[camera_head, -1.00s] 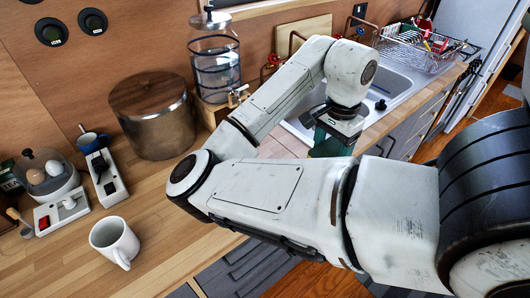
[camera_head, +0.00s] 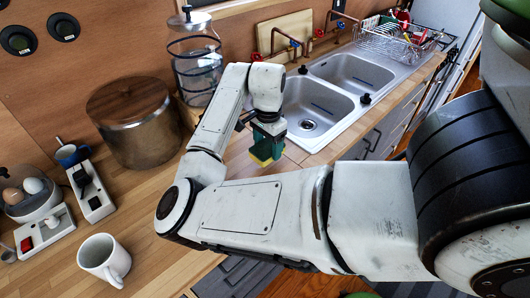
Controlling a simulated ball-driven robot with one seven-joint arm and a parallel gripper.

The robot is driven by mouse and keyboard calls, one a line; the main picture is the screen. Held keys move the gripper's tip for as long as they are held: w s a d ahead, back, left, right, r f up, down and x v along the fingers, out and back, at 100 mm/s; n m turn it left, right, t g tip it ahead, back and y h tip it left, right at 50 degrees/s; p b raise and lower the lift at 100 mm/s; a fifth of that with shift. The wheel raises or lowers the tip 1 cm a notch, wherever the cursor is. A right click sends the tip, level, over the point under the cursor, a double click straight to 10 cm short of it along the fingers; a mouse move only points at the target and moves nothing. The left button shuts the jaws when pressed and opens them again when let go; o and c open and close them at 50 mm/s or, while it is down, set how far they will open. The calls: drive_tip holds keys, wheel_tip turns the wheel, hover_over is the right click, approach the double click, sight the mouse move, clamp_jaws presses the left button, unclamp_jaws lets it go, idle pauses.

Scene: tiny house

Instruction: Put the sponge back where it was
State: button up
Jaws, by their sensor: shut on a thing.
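My gripper (camera_head: 268,134) points down over the wooden counter (camera_head: 150,222), just left of the near sink basin. It is shut on the sponge (camera_head: 265,152), which is green with a yellow lower part. The sponge sits at or just above the counter near the front edge. I cannot tell whether it touches the wood. My forearm hides part of the counter in front of it.
The double sink (camera_head: 330,90) lies to the right of my gripper, with a dish rack (camera_head: 400,40) beyond. A metal pot (camera_head: 138,122), a glass dispenser (camera_head: 196,60) and a white mug (camera_head: 104,259) stand to the left. Bare counter lies between mug and pot.

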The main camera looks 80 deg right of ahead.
sight(265, 154)
drive_tip(key=shift+w+d+f, duration=0.1)
drive_tip(key=shift+w+f, duration=0.15)
drive_tip(key=shift+f, duration=0.15)
drive_tip(key=shift+w+f, duration=0.15)
drive_tip(key=shift+f, duration=1.55)
drive_tip(key=shift+f, duration=0.2)
drive_tip(key=o, duration=0.9)
drive_tip(key=shift+r, duration=0.1)
drive_tip(key=shift+o, duration=0.2)
wheel_tip(265, 154, up, 12)
drive_tip(key=shift+r+b, duration=0.15)
drive_tip(key=shift+b, duration=0.15)
